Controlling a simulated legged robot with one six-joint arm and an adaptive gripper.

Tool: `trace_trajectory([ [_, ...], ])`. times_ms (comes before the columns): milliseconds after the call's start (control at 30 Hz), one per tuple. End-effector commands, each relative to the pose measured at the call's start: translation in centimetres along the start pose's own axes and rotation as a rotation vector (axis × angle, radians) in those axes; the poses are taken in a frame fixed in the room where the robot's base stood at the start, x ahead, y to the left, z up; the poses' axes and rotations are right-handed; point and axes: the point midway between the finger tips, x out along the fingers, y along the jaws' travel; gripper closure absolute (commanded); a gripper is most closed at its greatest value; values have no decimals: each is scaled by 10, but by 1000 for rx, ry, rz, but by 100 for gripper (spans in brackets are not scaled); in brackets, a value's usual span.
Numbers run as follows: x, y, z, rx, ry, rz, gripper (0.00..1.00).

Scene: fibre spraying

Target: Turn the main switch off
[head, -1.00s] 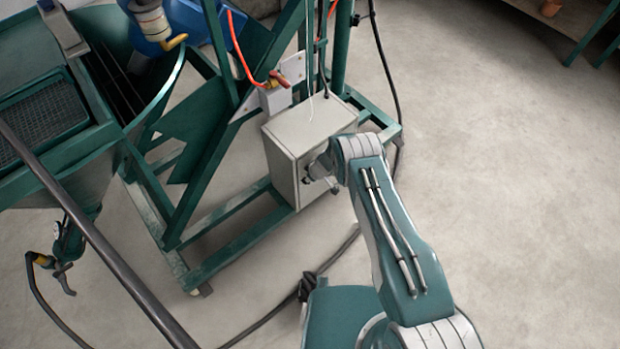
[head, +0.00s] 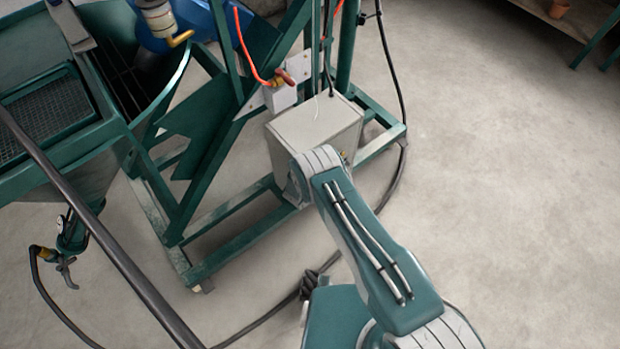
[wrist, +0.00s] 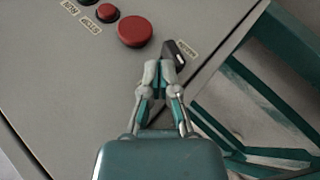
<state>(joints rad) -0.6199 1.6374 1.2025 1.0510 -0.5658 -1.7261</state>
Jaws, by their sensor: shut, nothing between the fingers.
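The main switch (wrist: 176,54) is a small black knob near the edge of a grey control panel (wrist: 60,90) in the wrist view, next to a printed label. My gripper (wrist: 160,74) is shut and empty, its fingertips right at the knob. I cannot tell whether they touch it. In the head view the grey control box (head: 315,122) is mounted on the green frame, and my arm hides the switch and the gripper there.
A big red button (wrist: 135,31), a smaller red button (wrist: 107,13) and a black button lie beside the switch. A green frame (head: 225,213) surrounds the box. A dark cable (head: 400,175) runs on its right. Open concrete floor lies to the right.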

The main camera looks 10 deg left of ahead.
Motion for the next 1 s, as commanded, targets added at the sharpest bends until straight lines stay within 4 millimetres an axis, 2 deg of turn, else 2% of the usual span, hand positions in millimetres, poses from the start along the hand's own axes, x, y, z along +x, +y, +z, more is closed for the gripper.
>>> trace_trajectory([
  [200, -2, -6, -2, -56, -28, 129, 100],
  [1000, -13, 6, -4, -51, -28, 121, 100],
])
